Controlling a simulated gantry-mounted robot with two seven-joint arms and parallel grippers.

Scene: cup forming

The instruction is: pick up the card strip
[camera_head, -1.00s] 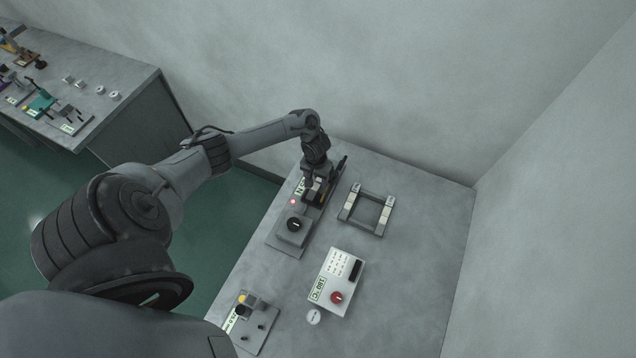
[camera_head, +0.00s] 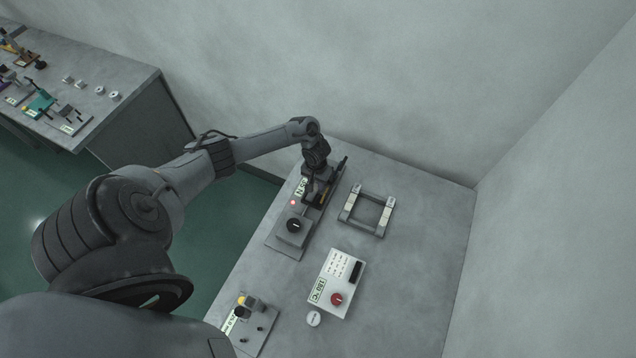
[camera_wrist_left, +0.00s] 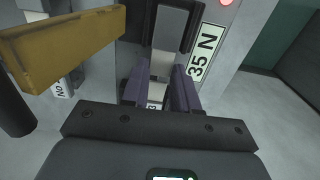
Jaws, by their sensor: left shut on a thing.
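My left gripper (camera_wrist_left: 159,80) fills the lower part of the left wrist view, its two purple fingers closed in on a pale, narrow strip. I take this to be the card strip (camera_wrist_left: 168,36); it runs up between dark blocks, and its lower end is partly hidden by the fingers. In the head view my left gripper (camera_head: 315,190) is over the dark fixture marked "35 N" (camera_head: 301,187). The strip cannot be made out there. My right gripper is not in view.
A yellow bar (camera_wrist_left: 65,42) is close to the left of the fingers. A grey frame (camera_head: 369,211) stands to the right of the fixture. A white control box (camera_head: 337,281) with a red knob is nearer the front. The table's right side is clear.

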